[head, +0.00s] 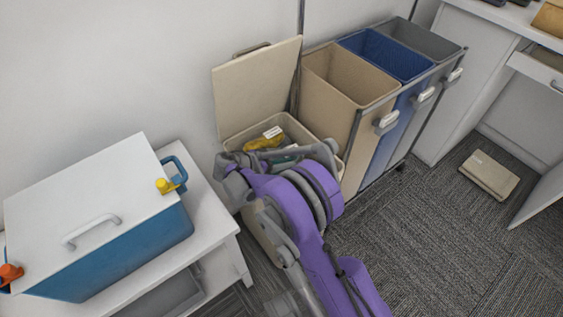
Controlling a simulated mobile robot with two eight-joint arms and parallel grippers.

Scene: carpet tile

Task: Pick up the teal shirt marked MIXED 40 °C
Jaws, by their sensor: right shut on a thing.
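A beige lidded hamper (296,127) stands open against the wall, its lid leaning back. Inside lies a yellow cloth (262,143) with a white label. A small patch of teal cloth, seemingly the teal shirt (283,161), shows just below it, mostly hidden by my right arm. My right gripper (277,157) reaches into the hamper's mouth and is shut on the teal cloth. Its fingertips are largely hidden by my own purple and grey links, and the shirt's marking cannot be read. My left gripper is not in view.
A beige bin (325,83), a blue bin (385,55) and a grey bin (424,40) stand in a rack right of the hamper. A blue box with a white lid (85,210) sits on a white table at left. A beige folded item (490,174) lies on the carpet.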

